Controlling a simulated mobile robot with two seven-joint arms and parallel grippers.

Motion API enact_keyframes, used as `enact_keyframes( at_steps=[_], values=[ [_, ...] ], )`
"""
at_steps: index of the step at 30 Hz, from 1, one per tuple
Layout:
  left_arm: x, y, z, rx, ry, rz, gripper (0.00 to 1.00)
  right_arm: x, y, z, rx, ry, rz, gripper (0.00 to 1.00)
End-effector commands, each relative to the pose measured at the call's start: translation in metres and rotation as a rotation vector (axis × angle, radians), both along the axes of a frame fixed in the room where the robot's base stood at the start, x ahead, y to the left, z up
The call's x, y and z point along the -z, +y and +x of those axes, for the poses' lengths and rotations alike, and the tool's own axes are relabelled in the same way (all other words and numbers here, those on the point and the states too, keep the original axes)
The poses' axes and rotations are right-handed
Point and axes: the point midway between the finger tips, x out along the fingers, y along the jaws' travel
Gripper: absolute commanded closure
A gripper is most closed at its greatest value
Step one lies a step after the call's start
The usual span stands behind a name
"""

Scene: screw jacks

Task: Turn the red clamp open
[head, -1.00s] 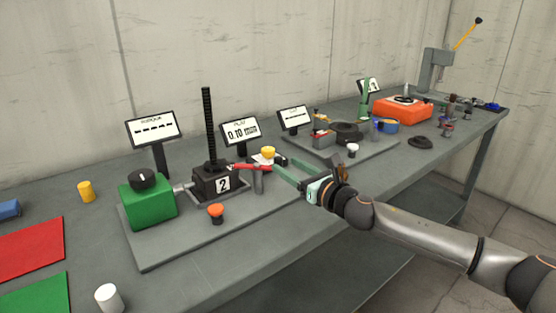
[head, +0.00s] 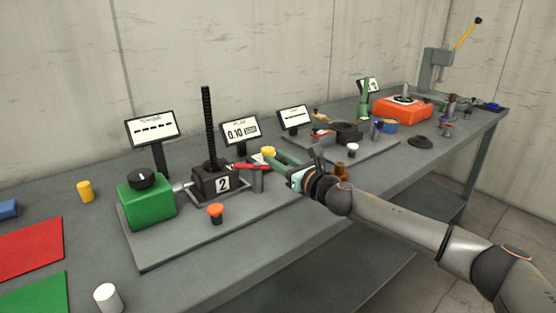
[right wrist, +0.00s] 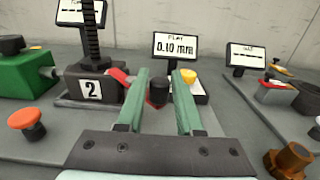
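The red clamp (head: 248,166) is a short red lever on the right side of the dark screw jack (head: 222,184) marked 2. It points right, toward a dark upright cylinder (head: 257,181). In the right wrist view the red clamp (right wrist: 120,76) shows just left of my left finger, partly hidden by it. My right gripper (head: 271,160) has its green fingers spread. In the right wrist view the gripper (right wrist: 160,75) has the dark cylinder (right wrist: 157,92) between its fingers in the picture, with gaps on both sides; I cannot tell the depth. My left gripper is not in view.
A green box (head: 147,200) with a black knob is left of the jack. An orange button (head: 215,209) stands in front. A yellow-topped part (right wrist: 189,77) is behind the right finger. A display (head: 240,130) reading 0.10 stands behind. The plate's front right is clear.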

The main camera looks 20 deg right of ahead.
Motion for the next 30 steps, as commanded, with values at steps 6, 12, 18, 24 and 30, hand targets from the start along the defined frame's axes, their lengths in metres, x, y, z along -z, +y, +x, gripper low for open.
enact_keyframes(
  at_steps=[6, 12, 18, 24, 30],
  values=[
    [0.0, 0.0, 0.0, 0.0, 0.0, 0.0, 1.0, 0.0, 0.0, 0.0, 0.0, 0.0, 0.0, 0.91],
    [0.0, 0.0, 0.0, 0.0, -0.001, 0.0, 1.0, 0.0, 0.0, 0.0, 0.001, 0.0, 0.0, 1.0],
    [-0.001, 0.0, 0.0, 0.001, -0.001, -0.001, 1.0, 0.0, 0.0, 0.0, 0.001, 0.001, 0.0, 1.0],
    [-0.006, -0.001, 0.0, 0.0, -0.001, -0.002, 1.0, -0.001, 0.002, -0.002, 0.028, 0.002, 0.0, 1.0],
    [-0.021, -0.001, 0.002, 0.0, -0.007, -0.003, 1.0, -0.003, 0.006, -0.007, 0.123, 0.004, 0.001, 1.0]
  ],
)
